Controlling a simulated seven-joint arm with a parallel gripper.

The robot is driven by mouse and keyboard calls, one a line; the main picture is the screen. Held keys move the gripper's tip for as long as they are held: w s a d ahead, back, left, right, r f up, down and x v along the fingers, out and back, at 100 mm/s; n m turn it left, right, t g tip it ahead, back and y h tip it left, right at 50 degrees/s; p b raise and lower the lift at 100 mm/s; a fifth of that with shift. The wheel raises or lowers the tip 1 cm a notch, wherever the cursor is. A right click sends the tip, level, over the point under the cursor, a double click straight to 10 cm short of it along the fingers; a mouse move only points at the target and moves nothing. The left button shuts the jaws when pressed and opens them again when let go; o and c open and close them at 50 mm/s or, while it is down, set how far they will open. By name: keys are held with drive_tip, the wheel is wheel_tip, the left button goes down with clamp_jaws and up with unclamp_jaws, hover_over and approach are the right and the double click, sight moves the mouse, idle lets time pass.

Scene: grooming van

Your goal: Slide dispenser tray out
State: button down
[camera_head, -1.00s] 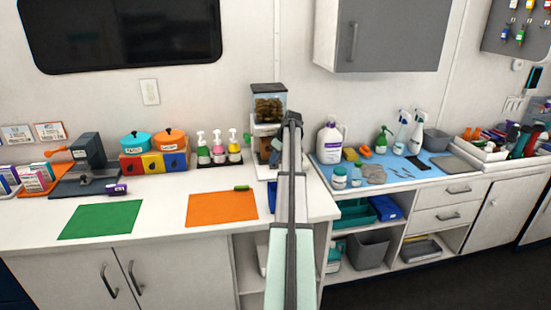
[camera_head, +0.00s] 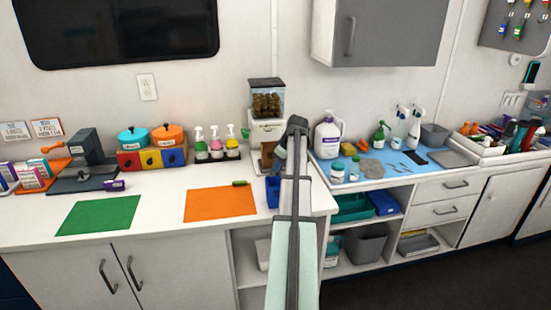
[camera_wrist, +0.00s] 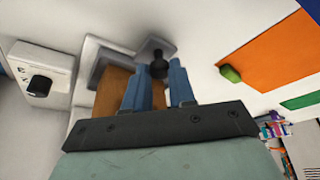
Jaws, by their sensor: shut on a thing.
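The dispenser (camera_head: 267,127) stands at the back of the counter, with a clear hopper (camera_head: 267,101) of brown kibble on top and a white body. Its brown front part shows in the wrist view (camera_wrist: 115,92), beside a grey panel. A dark round knob (camera_wrist: 158,66) sits between the two blue fingertips of my gripper (camera_wrist: 161,78), which is shut on it. I take the knob to be the tray's handle. In the head view my arm covers the dispenser's lower right side, and the tray and the fingertips are mostly hidden.
An orange mat (camera_head: 220,205) with a green item (camera_head: 239,183) lies left of my arm. A blue container (camera_head: 272,192) is close by the arm. Pump bottles (camera_head: 215,143) stand left of the dispenser; a white jug (camera_head: 328,137) stands right. The counter front by the mats is clear.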

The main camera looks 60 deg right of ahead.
drive_tip(key=shift+s+a, duration=0.75)
drive_tip(key=c, duration=0.9)
unclamp_jaws()
drive_tip(key=shift+d, duration=0.1)
drive_tip(key=shift+c, duration=0.2)
drive_tip(key=shift+w, duration=0.1)
drive_tip(key=v, duration=1.4)
drive_tip(key=shift+w+f, duration=0.1)
drive_tip(key=shift+w, duration=0.05)
